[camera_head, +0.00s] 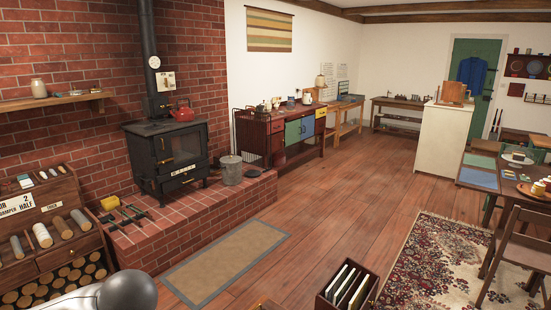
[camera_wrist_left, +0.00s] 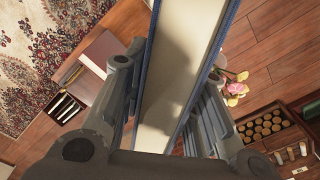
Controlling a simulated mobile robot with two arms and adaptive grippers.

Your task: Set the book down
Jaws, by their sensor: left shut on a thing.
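A book (camera_wrist_left: 182,70) with blue covers and cream page edges is in the left wrist view, running from the top edge down between the fingers. My left gripper (camera_wrist_left: 170,80) is shut on it, with one grey finger on each side. The book's lower end is hidden behind the gripper body, and its top runs out of the picture. The book does not show in the head view, where only a grey rounded part of my own body shows at the bottom left. My right gripper is in neither view.
A dark crate (camera_wrist_left: 66,108) with upright books stands on the floor near the patterned rug (camera_wrist_left: 25,55); it also shows in the head view (camera_head: 325,293). A mauve, flat object (camera_wrist_left: 106,50) lies beside it. Pink flowers (camera_wrist_left: 236,88) and a log rack (camera_wrist_left: 262,118) are at right.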

